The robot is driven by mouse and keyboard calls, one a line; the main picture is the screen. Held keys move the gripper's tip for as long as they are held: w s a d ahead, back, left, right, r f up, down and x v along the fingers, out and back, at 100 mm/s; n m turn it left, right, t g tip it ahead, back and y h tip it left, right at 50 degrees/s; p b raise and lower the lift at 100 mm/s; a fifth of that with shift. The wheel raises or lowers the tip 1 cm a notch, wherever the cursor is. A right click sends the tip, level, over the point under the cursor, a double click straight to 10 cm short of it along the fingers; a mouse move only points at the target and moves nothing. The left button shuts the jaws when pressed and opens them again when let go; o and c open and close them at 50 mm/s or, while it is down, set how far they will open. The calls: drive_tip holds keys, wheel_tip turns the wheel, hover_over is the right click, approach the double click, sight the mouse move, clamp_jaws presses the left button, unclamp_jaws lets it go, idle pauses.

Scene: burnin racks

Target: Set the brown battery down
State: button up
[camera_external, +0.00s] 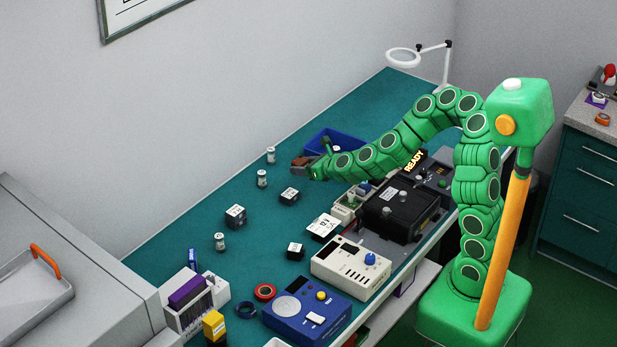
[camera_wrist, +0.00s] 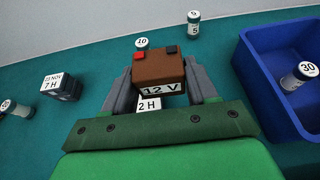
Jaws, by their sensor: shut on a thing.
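The brown battery (camera_wrist: 158,68) is a box with a red and a dark terminal on top and a "12 V" label on its near side. My gripper (camera_wrist: 160,90) is shut on it, one grey finger on each side. In the external view my gripper (camera_external: 312,170) is over the far part of the green bench, left of the blue bin, with the battery (camera_external: 300,162) at its tip. I cannot tell whether the battery's underside touches the bench. A "2 H" label (camera_wrist: 149,104) shows just below the battery, on a thing mostly hidden.
The blue bin (camera_wrist: 259,92) stands close on the right, with a "30" cylinder (camera_wrist: 300,75) in it. Cylinders "10" (camera_wrist: 142,43) and "5" (camera_wrist: 193,23) stand beyond the battery. A dark "7 H" block (camera_wrist: 62,86) is at left. Bare bench (camera_wrist: 95,75) lies between that block and my gripper.

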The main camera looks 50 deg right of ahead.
drive_tip(key=shift+r, duration=0.1)
drive_tip(key=s+r, duration=0.3)
drive_tip(key=r, duration=0.3)
drive_tip(key=shift+w+f, duration=0.5)
drive_tip(key=shift+f, duration=0.55)
drive_tip(key=shift+w+f, duration=0.5)
drive_tip(key=shift+f, duration=0.5)
drive_tip(key=shift+w+f, duration=0.5)
drive_tip(key=shift+f, duration=0.55)
